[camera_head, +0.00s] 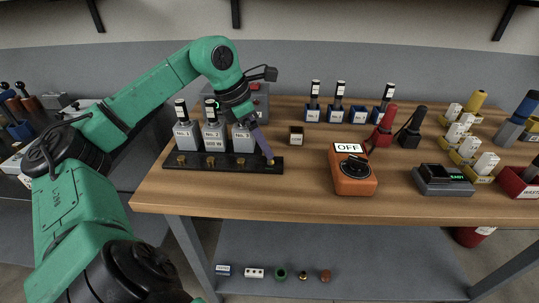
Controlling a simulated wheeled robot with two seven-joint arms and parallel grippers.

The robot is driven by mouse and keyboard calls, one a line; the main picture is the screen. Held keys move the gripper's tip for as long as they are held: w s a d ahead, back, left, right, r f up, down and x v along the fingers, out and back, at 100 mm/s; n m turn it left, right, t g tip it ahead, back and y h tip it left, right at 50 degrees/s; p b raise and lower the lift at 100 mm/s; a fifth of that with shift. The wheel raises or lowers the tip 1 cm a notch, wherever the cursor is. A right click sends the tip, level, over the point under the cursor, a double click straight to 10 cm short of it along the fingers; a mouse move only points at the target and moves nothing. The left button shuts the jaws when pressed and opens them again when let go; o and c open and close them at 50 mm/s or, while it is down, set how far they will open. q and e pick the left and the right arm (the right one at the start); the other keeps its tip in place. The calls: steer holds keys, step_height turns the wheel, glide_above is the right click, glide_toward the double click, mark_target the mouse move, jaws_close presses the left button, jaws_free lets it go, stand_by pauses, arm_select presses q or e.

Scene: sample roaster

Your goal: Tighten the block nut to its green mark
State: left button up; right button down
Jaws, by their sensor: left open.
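A long black block (222,170) lies near the table's front left edge. Several brass nuts sit along its top, one of them the left nut (182,160). The nut at its right end (270,163) is at the tip of my left gripper (267,157). That gripper points down, its purple fingers open; the picture is too small to tell whether they touch the nut. A green mark is too small to make out. My right gripper is not in view.
The wooden table (308,168) is clear between block and meter.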

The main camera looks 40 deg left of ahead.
arm_select(q)
steer(key=x, duration=0.5)
steer(key=shift+s+r, duration=0.1)
steer(key=c, duration=1.4)
steer(key=shift+r+m+p, duration=0.2)
steer(key=shift+m+p, duration=0.1)
steer(key=shift+p, duration=0.35)
steer(key=m+p, duration=0.1)
steer(key=p, duration=0.1)
steer(key=m+g+h+p, duration=0.1)
steer(key=m+p, duration=0.1)
steer(key=shift+r, duration=0.25)
steer(key=shift+f+m+p, duration=0.25)
steer(key=shift+m+p, duration=0.05)
steer(key=shift+m, duration=0.1)
steer(key=shift+a+f, duration=0.1)
steer(key=shift+f, duration=0.05)
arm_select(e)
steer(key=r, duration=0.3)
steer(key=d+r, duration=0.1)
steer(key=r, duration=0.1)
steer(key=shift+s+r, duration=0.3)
arm_select(q)
steer(key=o, duration=1.4)
